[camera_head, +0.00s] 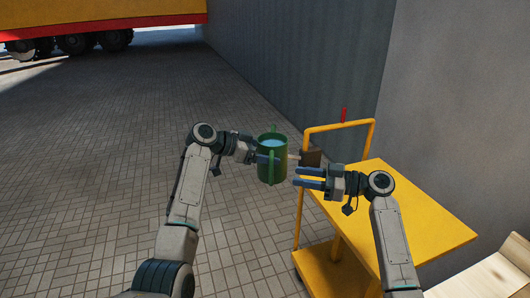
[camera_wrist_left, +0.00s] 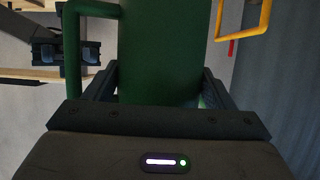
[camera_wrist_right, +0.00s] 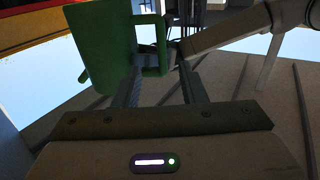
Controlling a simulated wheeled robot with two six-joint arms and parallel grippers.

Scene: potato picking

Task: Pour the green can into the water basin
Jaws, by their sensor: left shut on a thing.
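My left gripper (camera_head: 262,157) is shut on the can from the left. In the left wrist view the can (camera_wrist_left: 160,55) fills the space between the fingers. My right gripper (camera_head: 309,178) is open and empty, to the right of the can and apart from it. The can and one handle also show in the right wrist view (camera_wrist_right: 102,45). I cannot make out a water basin in any view.
A yellow cart (camera_head: 425,215) with an upright handle frame stands at the right, under my right arm. A small brown object (camera_head: 311,157) is behind my right gripper. A wooden piece (camera_head: 490,280) is at the lower right. A grey wall (camera_head: 300,70) runs behind; the paved floor at left is clear.

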